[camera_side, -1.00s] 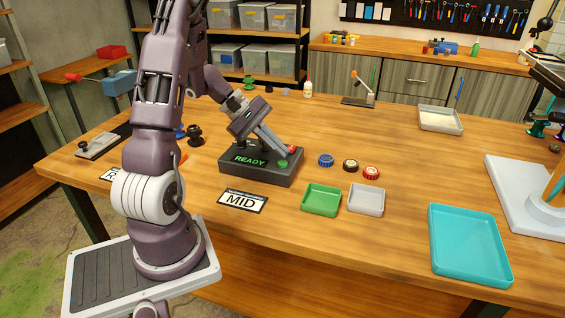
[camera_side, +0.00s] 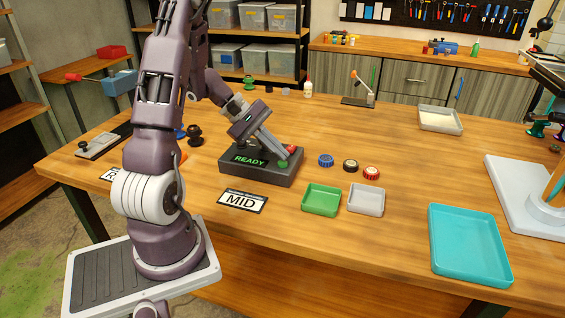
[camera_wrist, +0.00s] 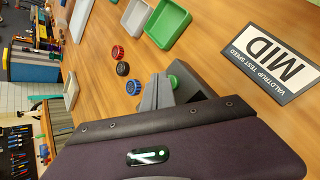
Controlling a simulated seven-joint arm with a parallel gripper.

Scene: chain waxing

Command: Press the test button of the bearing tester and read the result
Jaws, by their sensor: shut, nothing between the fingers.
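The bearing tester (camera_side: 262,176) is a dark box on the table with a lit green READY on its front. Its round green button (camera_side: 283,164) is at the right end of the top; it shows partly in the wrist view (camera_wrist: 173,81). My gripper (camera_side: 285,155) is shut and empty, tilted down to the right, with its fingertips just above or at the button. I cannot tell whether they touch it. A red part (camera_side: 293,149) shows just behind the fingertips. The rest of the tester's top is largely hidden by my gripper.
Blue (camera_side: 326,160), dark (camera_side: 351,166) and red (camera_side: 371,173) round pieces lie right of the tester. A green tray (camera_side: 321,200), a grey tray (camera_side: 366,200) and a MID card (camera_side: 242,201) lie in front. A teal tray (camera_side: 468,245) is farther right.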

